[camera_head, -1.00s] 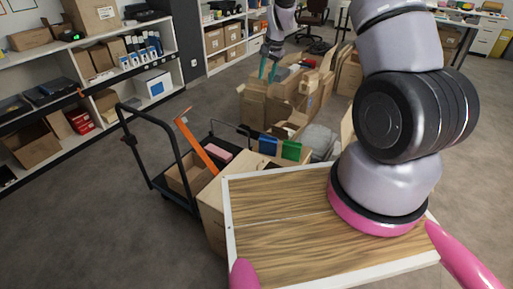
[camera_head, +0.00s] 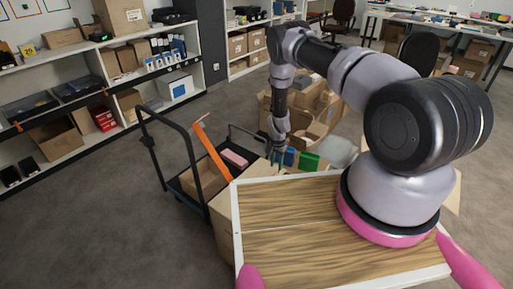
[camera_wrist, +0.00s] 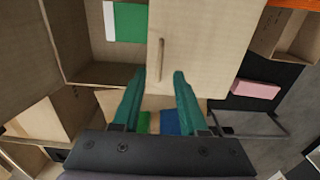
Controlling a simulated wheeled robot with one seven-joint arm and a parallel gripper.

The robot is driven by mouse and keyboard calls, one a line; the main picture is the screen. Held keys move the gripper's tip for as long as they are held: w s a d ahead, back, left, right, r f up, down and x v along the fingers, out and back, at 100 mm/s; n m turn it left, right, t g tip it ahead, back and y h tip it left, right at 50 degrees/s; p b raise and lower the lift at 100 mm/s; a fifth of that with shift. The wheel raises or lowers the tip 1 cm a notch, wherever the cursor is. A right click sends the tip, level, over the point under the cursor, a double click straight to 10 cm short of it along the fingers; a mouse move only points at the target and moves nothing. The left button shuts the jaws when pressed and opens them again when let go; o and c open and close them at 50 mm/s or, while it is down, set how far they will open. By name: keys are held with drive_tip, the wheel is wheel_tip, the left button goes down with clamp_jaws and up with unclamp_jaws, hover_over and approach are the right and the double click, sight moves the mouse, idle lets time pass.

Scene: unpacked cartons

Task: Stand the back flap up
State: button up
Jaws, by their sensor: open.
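In the head view my gripper (camera_head: 278,158) hangs from the raised arm beside the blue block (camera_head: 290,157) and green block (camera_head: 309,161), at the carton area behind the wooden board. In the wrist view my gripper (camera_wrist: 160,78) has its teal fingers spread with nothing held between them. A broad tan cardboard panel (camera_wrist: 208,40) lies under and beyond the fingertips, with a short narrow tan strip (camera_wrist: 160,60) on it. I cannot tell which panel is the back flap. An open carton (camera_wrist: 85,75) with a green and white item (camera_wrist: 127,20) is left of the panel.
A black cart (camera_head: 172,190) with an orange bar (camera_head: 204,142) and a pink box (camera_head: 235,158) stands left of the cartons. More open cartons are crowded behind. Shelves (camera_head: 90,85) line the left wall. The floor left of the cart is clear.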

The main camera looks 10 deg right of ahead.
sight(276, 172)
drive_tip(key=shift+f, duration=2.75)
clamp_jaws()
